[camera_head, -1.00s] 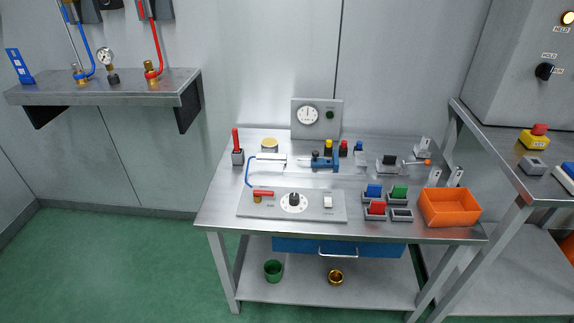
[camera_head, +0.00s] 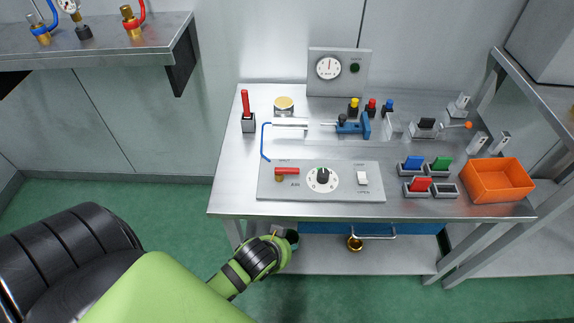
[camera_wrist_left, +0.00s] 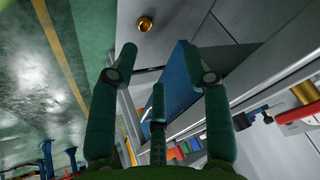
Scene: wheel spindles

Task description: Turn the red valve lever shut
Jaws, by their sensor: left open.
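The red valve lever (camera_head: 288,171) lies roughly sideways on a brass valve body at the left of the grey control panel (camera_head: 330,194). What looks like the same lever shows at the right edge of the left wrist view (camera_wrist_left: 306,90). My left arm comes in from the lower left. Its gripper, at the arm's end (camera_head: 285,242) in the head view, is low in front of the table, below its front edge and apart from the lever. In the left wrist view the gripper (camera_wrist_left: 158,66) has its three dark green fingers spread and empty. My right gripper is out of view.
A separate upright red handle (camera_head: 246,105) stands at the table's back left. The panel also holds a black dial (camera_head: 323,176) and white switch (camera_head: 362,178). An orange bin (camera_head: 498,184) is at right. The table edge and blue drawer (camera_head: 415,228) are near the gripper.

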